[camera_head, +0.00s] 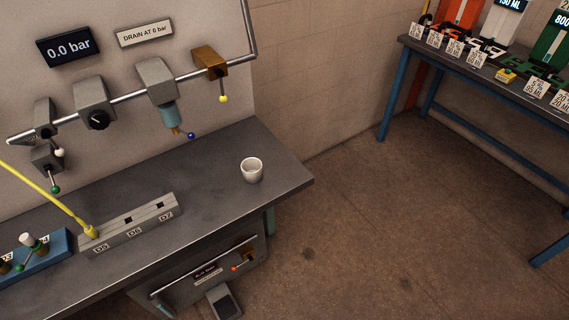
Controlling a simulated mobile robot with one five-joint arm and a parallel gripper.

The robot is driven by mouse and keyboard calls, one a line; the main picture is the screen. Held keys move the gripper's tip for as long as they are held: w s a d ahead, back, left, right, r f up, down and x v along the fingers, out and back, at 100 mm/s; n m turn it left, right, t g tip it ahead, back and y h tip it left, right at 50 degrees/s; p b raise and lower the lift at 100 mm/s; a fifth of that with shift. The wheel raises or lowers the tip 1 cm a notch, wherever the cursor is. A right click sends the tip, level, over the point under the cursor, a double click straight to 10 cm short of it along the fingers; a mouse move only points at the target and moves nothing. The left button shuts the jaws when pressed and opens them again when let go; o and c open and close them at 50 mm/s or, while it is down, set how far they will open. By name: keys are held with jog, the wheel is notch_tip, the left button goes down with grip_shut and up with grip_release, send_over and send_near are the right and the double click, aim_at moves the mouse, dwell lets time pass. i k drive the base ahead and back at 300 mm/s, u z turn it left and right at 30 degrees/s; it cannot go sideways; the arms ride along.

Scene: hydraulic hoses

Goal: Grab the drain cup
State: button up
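The drain cup (252,170) is a small white round cup. It stands upright on the dark grey workbench (215,190), near the bench's right end. Its open top faces up and nothing touches it. The inside is only partly visible, so I cannot tell whether it holds anything. My gripper is not in view.
A pipe with valves (157,82) runs along the wall above the bench, left of the cup. A grey socket block (130,226) with a yellow hose (50,197) sits at the bench's left front. A blue-legged table (480,75) stands at upper right. The floor between is clear.

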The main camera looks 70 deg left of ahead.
aim_at(251, 167)
jog(key=u, duration=0.15)
jog(key=i, duration=0.2)
jog(key=u, duration=4.45)
jog(key=i, duration=1.05)
jog(key=z, duration=0.05)
